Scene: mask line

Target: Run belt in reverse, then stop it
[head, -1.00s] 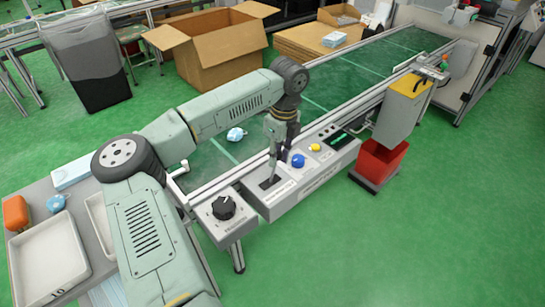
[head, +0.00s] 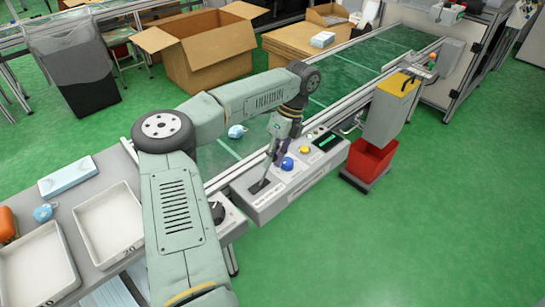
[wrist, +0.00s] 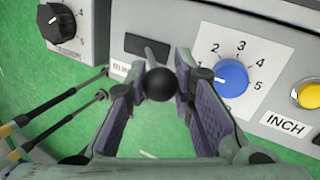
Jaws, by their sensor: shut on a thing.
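My gripper (head: 277,148) is over the grey control box (head: 297,192) at the belt's near side. In the wrist view my gripper (wrist: 160,88) has its two purple-padded fingers on either side of a black ball knob (wrist: 160,84), shut on it. The knob tops a lever (head: 265,174) that rises from a dark slot in the box and leans to the right in the head view. The green belt (head: 345,72) runs to the far right, with a blue mask (head: 237,131) on it. Whether the belt moves is unclear.
Beside the lever are a blue dial (wrist: 231,78), a yellow button (wrist: 308,95) and a lit display (head: 326,140). A black rotary knob (wrist: 57,23) is on a separate box. A red bin (head: 371,160) stands right. White trays (head: 108,223) lie left.

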